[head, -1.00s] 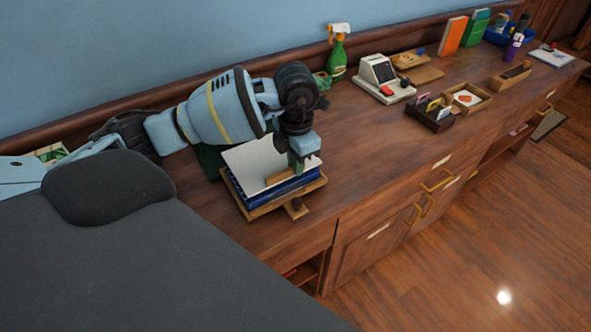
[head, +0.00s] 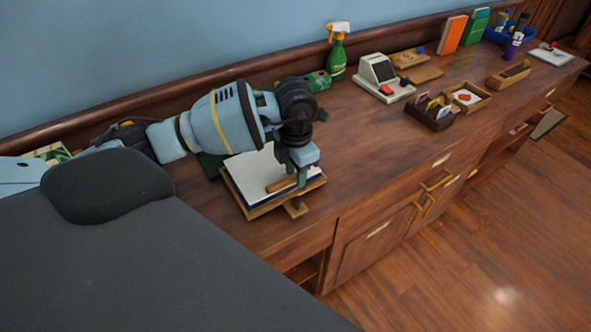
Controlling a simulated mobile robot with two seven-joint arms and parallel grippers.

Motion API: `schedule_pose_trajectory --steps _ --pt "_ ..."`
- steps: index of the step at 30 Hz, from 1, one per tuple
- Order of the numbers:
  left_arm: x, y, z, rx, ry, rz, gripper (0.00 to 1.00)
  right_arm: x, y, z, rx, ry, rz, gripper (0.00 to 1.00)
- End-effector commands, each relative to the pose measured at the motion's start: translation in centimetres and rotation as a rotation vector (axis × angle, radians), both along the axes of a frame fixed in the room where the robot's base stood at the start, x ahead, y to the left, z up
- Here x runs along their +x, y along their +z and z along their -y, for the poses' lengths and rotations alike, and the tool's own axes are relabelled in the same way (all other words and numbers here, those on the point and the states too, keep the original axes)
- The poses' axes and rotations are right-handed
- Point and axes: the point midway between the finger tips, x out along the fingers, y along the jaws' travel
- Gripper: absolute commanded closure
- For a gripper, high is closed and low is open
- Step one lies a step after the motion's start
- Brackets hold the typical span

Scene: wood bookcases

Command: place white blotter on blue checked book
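The white blotter (head: 248,168) is a flat white sheet with a wooden piece (head: 280,184) on its upper side. It lies low over the wooden tray, nearly level. The blue book is almost wholly hidden beneath it; only a thin dark blue edge shows, and I cannot make out its checks. My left gripper (head: 302,178) is at the right side of the blotter, pointing down beside the wooden piece. Its fingers are partly hidden, so I cannot tell whether they grip. My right gripper is not in view.
The wooden tray (head: 257,212) sits near the counter's front edge. A green spray bottle (head: 337,52), a card terminal (head: 382,80), a dark card holder (head: 431,115) and a small wooden tray (head: 480,92) stand to the right. The counter between is clear.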

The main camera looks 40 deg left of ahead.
Motion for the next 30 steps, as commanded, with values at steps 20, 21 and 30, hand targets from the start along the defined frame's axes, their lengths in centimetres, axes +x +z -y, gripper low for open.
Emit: schedule_pose_trajectory --steps 20,21,30 --pt "0.1 9.8 0.0 -0.001 -0.001 0.004 0.66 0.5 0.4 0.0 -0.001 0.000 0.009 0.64" --pt "0.1 10.4 0.1 0.000 -0.001 0.003 0.66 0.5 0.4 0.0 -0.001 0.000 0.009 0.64" --pt "0.0 12.3 0.1 -0.001 0.000 -0.001 0.66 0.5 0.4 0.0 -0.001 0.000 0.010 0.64"
